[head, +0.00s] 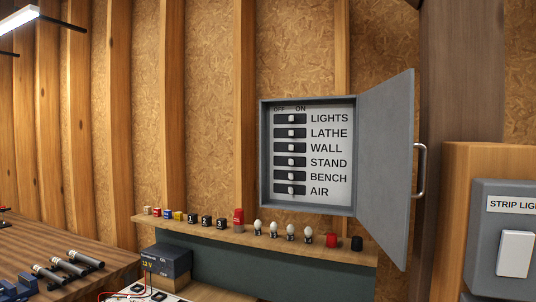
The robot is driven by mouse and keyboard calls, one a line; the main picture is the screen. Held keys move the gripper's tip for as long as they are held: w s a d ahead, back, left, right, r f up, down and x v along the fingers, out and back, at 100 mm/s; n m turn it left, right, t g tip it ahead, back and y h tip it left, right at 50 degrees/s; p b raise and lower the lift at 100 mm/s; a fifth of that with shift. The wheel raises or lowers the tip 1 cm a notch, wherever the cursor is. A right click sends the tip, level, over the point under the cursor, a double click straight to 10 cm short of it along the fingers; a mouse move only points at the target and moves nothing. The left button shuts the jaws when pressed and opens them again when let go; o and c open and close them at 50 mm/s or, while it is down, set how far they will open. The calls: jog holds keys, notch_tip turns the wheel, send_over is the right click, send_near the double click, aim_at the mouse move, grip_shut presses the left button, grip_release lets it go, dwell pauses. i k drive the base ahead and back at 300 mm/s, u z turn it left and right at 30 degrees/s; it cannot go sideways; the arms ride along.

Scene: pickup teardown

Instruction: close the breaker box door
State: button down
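The grey breaker box (264,150) is fixed on the chipboard wall, right of the picture's middle. Its door (388,165) is hinged on the right side and stands wide open, swung out to the right. A metal handle (421,170) shows at the door's outer edge. Inside the box, several black switches (290,147) are labelled LIGHTS, LATHE, WALL, STAND, BENCH and AIR, under OFF and ON. My gripper is not in view.
A narrow shelf (230,234) below the box holds small bulbs (290,231), coloured blocks and caps. A strip light switch (514,253) is at the right. A workbench (60,245) with dark cylinders is at the lower left. The space before the box looks clear.

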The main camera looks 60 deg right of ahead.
aim_at(386, 143)
jog(key=u, duration=0.2)
jog(key=k, duration=2)
jog(key=z, duration=0.95)
jog(key=k, duration=0.55)
jog(key=u, duration=0.65)
jog(key=i, duration=1.05)
jog(key=z, duration=0.85)
